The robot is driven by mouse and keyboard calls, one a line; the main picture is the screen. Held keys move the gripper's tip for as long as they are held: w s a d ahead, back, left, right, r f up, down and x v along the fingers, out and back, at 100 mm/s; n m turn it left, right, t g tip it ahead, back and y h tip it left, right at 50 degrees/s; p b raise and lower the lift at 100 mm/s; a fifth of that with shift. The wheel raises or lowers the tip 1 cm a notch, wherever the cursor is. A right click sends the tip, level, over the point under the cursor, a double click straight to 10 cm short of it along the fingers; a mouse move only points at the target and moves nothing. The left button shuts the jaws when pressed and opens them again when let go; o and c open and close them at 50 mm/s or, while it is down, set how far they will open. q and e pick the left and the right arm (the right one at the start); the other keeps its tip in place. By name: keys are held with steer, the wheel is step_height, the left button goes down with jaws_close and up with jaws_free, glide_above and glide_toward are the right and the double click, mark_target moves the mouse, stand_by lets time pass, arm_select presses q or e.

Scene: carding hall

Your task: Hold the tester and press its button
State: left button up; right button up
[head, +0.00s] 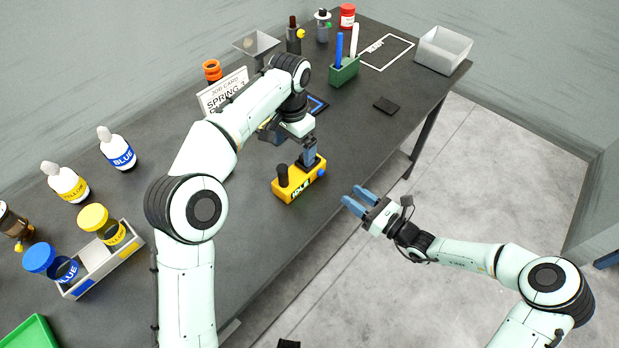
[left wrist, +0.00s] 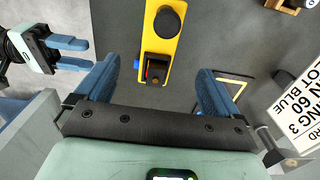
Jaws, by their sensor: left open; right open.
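The yellow tester (head: 297,187) lies on the dark table near its front edge, with a black knob at one end and a display whose text seems to read IDLE. A blue button (head: 322,173) sticks out of its side; it also shows in the left wrist view (left wrist: 136,62). My left gripper (head: 310,158) is open above the tester's far end. In the left wrist view the tester (left wrist: 150,45) shows between and ahead of its fingers; I cannot tell whether they touch. My right gripper (head: 357,202) is open and empty, beyond the table edge, fingers towards the tester.
A tray (head: 133,243) with blue-lidded and yellow-lidded jars stands at left, near labelled bottles (head: 118,150). A job card (head: 223,92) stands behind my left arm. A green pen holder (head: 344,72), a black pad (head: 386,106) and a grey bin (head: 443,50) stand further back.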

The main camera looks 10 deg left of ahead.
mark_target(295, 174)
arm_select(q)
step_height(295, 174, down, 12)
steer(key=shift+f, duration=0.15)
stand_by(0.4)
steer(key=c, duration=1.5)
arm_select(e)
jaws_close()
stand_by(0.8)
